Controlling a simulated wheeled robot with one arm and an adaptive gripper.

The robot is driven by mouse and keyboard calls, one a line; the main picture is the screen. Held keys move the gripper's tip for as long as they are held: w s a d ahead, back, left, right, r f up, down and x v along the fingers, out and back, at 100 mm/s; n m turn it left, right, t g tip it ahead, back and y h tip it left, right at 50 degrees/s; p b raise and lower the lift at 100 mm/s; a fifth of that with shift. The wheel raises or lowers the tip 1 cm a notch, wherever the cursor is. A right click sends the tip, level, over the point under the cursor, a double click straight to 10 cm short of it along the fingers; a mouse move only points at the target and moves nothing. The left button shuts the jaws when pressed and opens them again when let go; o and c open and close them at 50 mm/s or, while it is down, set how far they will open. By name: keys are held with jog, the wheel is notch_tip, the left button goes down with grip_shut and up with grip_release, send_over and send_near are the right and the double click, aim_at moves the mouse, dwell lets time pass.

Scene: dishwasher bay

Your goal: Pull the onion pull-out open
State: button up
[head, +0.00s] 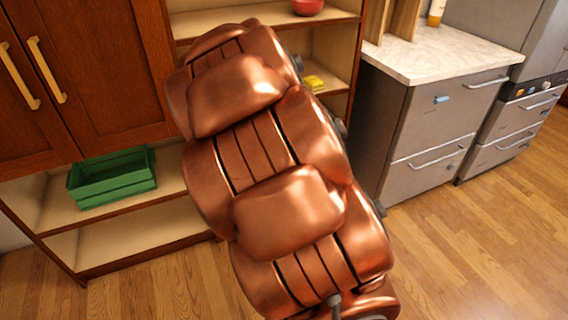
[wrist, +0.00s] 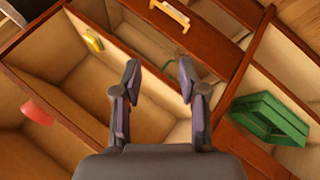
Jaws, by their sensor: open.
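In the wrist view, a dark wooden pull-out front with a cream bar handle (wrist: 170,12) lies at the top, beyond my fingertips. A pale interior shows between this front and the cabinet, so the pull-out seems to stand at least partly open. A small dark greenish thing shows inside it; I cannot tell what it is. My gripper (wrist: 158,78) is open and empty, its fingers apart over the inner edge of the pull-out. The handle is clear of the fingers. In the head view my arm hides the pull-out and my gripper.
Open shelves hold a green crate (head: 112,178), a red bowl (head: 307,6) and a yellow item (head: 314,83). Closed cabinet doors (head: 60,90) are at the left. A grey drawer unit (head: 430,120) with a pale top stands at the right. Wooden floor (head: 480,250) is clear at the lower right.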

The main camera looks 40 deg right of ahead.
jog(key=w+d+f+n+t+h+b, duration=0.1)
jog(key=w+d+f+n+t+b, duration=0.1)
jog(key=w+d+f+b, duration=0.4)
jog(key=w+d+f+n+t+h+b, duration=0.15)
jog(key=d+f, duration=0.25)
jog(key=d, duration=0.4)
jog(key=w+d+f+n+t+y+b, duration=0.1)
jog(key=w+d+f+n+t+b, duration=0.15)
jog(key=f+b, duration=0.4)
jog(key=w+d+f+n+t+y+b, duration=0.1)
jog(key=w+f+n+t+b, duration=0.25)
jog(key=f, duration=0.55)
jog(key=w+d+f+n+t+y+b, duration=0.2)
jog(key=f+n+t+b, duration=0.15)
jog(key=f, duration=0.45)
jog(key=shift+g, duration=0.5)
jog(key=shift+b+x, duration=1)
jog(key=shift+x, duration=2.3)
jog(key=shift+d, duration=0.1)
jog(key=shift+c, duration=0.3)
grip_shut()
